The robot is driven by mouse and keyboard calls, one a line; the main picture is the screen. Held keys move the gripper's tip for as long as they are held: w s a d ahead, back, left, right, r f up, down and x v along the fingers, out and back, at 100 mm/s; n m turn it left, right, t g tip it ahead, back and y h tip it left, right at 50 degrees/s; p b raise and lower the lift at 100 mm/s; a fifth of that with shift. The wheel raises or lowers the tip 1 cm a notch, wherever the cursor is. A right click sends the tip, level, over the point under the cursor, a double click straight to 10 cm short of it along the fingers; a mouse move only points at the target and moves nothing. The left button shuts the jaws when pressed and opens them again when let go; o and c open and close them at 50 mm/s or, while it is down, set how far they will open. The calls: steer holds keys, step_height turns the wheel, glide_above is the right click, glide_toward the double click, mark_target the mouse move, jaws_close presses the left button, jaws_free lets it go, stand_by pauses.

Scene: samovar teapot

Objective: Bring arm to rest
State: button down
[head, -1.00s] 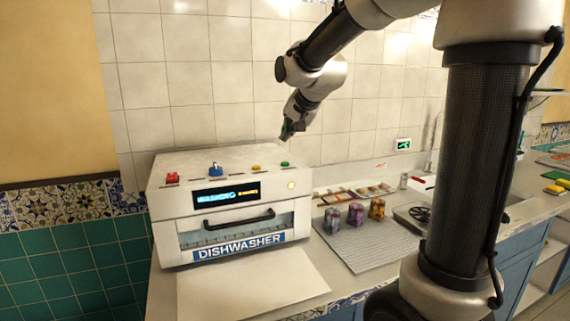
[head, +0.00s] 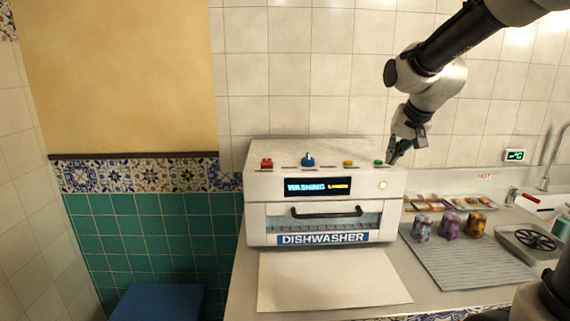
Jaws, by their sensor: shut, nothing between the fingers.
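My gripper (head: 393,156) points down just above the right top edge of the white dishwasher (head: 258,215), close to its green button (head: 379,162). From this view I cannot tell whether it touches the button. The fingers look shut and hold nothing. My arm reaches in from the upper right. The dishwasher's display (head: 318,187) is lit and reads "WASHING". Its door with the dark handle (head: 326,212) is closed. A red button (head: 266,163), a blue knob (head: 308,161) and a yellow button (head: 348,163) also sit on its top.
A white board (head: 330,280) lies in front of the dishwasher. Several patterned cups, one of them purple (head: 449,226), stand on a grey ribbed mat (head: 465,265) to the right. A faucet (head: 552,160) is at the far right. A blue surface (head: 158,303) is low at left.

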steer(key=s+d+f+n+g, duration=0.1)
steer(key=s+d+n, duration=0.1)
steer(key=s, duration=1.2)
steer(key=s+d+f+n+g, duration=0.1)
steer(key=s+d+n, duration=0.1)
steer(key=s, duration=1.2)
steer(key=shift+s+d+h, duration=0.2)
steer(key=shift+s+h, duration=0.1)
steer(key=shift+s, duration=0.1)
